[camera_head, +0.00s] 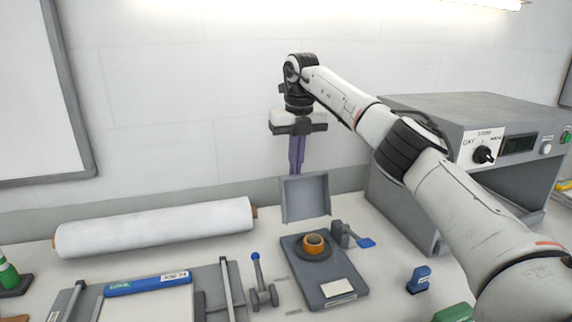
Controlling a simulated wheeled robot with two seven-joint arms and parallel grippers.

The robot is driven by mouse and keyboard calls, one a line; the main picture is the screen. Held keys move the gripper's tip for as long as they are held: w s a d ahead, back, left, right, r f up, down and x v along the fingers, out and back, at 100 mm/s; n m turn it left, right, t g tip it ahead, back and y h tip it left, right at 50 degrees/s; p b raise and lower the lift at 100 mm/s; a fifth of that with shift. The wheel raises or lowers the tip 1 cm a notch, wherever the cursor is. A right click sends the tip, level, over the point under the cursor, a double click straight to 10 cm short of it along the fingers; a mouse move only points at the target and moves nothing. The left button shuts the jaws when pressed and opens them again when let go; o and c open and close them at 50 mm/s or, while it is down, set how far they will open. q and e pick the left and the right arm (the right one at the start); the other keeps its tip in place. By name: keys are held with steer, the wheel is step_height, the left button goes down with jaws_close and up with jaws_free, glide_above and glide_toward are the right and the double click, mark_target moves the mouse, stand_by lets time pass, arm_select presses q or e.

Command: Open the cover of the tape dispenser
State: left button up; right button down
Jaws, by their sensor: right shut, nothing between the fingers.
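The tape dispenser has a dark grey base (318,284) on the bench, with an orange tape roll (314,243) on its round hub. Its lighter grey cover (304,198) stands upright at the back of the base, so the roll lies exposed. My right gripper (296,172) points down just behind and above the cover's top edge. Its purple fingers are together with nothing between them. The lower fingertips seem partly hidden behind the cover, and I cannot tell whether they touch it. My left gripper is not in view.
A blue-handled lever (363,242) sits right of the dispenser, and another (256,270) stands to its left. A long white roll (155,227) lies at the back left. A large grey machine (440,115) with a dial stands at right behind my right arm. A blue-topped object (420,277) is at front right.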

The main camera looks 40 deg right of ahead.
steer(key=shift+w+f, duration=0.1)
steer(key=shift+f, duration=0.15)
stand_by(0.3)
step_height(320, 180, up, 11)
steer(key=s, duration=0.1)
steer(key=shift+a, duration=0.2)
steer(key=shift+s+f, duration=0.1)
steer(key=shift+f, duration=0.1)
